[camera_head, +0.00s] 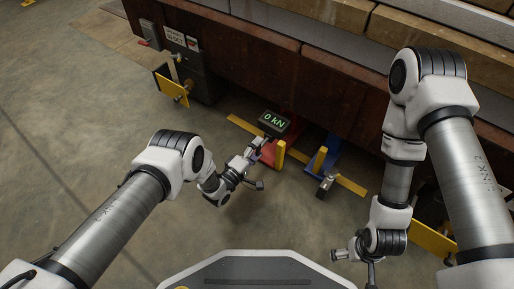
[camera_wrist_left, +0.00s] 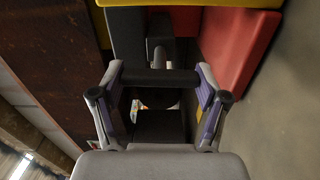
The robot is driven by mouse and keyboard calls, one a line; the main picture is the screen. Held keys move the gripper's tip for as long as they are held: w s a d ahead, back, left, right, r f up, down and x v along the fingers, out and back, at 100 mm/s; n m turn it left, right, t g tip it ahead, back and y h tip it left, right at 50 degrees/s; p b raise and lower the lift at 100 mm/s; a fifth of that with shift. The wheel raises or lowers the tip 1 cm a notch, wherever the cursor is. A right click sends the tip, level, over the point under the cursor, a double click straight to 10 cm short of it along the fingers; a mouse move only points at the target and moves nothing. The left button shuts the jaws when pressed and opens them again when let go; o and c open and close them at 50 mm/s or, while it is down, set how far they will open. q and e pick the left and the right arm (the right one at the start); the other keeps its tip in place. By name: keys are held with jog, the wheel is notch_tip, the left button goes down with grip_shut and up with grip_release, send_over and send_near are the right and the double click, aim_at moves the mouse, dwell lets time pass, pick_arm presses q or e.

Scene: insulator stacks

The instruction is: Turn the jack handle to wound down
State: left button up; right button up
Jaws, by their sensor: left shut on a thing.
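A red jack (camera_head: 270,154) with a yellow upright plate stands on the floor by the dark red beam. My left gripper (camera_head: 253,153) reaches its near side. In the left wrist view, my left gripper (camera_wrist_left: 160,88) is shut on the dark bar of the jack handle (camera_wrist_left: 160,78), which lies crosswise between the fingers. The red jack body (camera_wrist_left: 243,50) shows behind it at the right. The handle's turn position cannot be told. My right gripper (camera_head: 355,258) hangs at the lower right, away from the jack; its fingers are too small to read.
A display reading "0 kN" (camera_head: 273,122) sits just above the jack. A blue jack (camera_head: 325,157) stands to the right on the yellow floor strip (camera_head: 350,185). A dark box (camera_head: 185,60) with a yellow plate (camera_head: 171,88) is at the upper left. Open floor lies at left.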

pick_arm(q)
jog(key=n, duration=0.5)
jog(key=shift+w+n, duration=0.1)
jog(key=shift+n, duration=0.2)
jog(key=n, duration=0.6)
jog(key=shift+f, duration=0.15)
jog(key=n, duration=0.2)
jog(key=shift+f+n, duration=0.1)
jog(key=shift+n, duration=0.3)
jog(key=shift+d+n+b, duration=0.1)
jog(key=shift+n+b, duration=0.75)
jog(key=shift+n, duration=0.45)
pick_arm(e)
jog(key=shift+w+f, duration=0.25)
jog(key=shift+f, duration=0.65)
pick_arm(q)
jog(key=o, duration=1.2)
jog(key=shift+c, duration=0.2)
jog(key=shift+s, duration=0.25)
